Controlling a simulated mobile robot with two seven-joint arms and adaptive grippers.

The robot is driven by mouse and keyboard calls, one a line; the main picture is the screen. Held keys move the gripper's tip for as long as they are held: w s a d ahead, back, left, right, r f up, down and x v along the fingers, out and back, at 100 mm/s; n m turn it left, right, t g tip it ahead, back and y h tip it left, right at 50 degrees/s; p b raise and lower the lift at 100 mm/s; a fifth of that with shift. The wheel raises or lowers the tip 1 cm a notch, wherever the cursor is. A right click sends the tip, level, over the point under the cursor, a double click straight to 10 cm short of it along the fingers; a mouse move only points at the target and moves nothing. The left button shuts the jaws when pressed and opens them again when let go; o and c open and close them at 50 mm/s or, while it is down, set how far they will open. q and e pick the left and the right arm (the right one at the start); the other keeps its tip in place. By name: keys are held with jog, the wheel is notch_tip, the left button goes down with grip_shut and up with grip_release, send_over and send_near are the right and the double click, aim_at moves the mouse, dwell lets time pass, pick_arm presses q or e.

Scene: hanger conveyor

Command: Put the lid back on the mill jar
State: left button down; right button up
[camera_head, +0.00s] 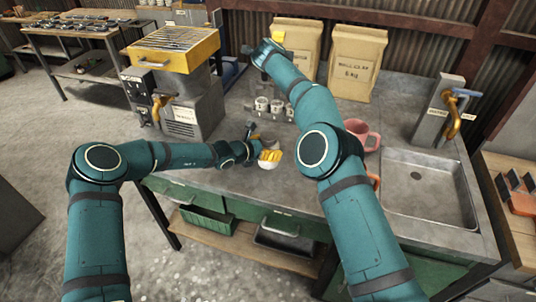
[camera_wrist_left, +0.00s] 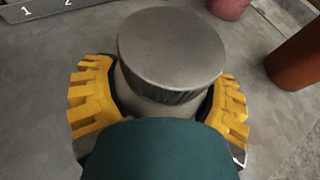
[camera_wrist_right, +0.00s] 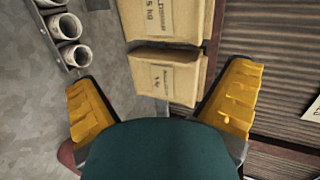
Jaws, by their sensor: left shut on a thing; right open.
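The mill jar (camera_wrist_left: 128,100) is a pale cylinder standing between the yellow fingers of my left gripper (camera_wrist_left: 158,108). A round grey metal lid (camera_wrist_left: 172,45) with a ridged rim sits on top of it; I cannot tell whether it is fully seated. My left gripper (camera_head: 268,156) is shut on the jar near the front edge of the grey worktop, and the pale jar (camera_head: 267,165) shows just below its fingers in the head view. My right gripper (camera_wrist_right: 160,100) is open and empty, near the paper sacks at the back of the worktop.
Two paper sacks (camera_head: 356,62) stand at the back. A rack of small cups (camera_head: 270,106), a pink mug (camera_head: 366,136) and an orange-red mug (camera_head: 374,181) share the worktop (camera_head: 225,180). A sink (camera_head: 428,188) lies right; a yellow-topped machine (camera_head: 172,50) stands left.

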jog(key=a+r+n+t+y, duration=0.3)
jog(key=a+r+n+y, duration=0.4)
jog(key=a+r+y, duration=0.1)
jog(key=shift+w+a+n+t+y, duration=0.3)
jog(key=shift+a+y, duration=0.5)
jog(key=shift+a, duration=0.6)
pick_arm(q)
grip_release()
jog(key=v, duration=1.2)
jog(key=shift+d+r, duration=0.1)
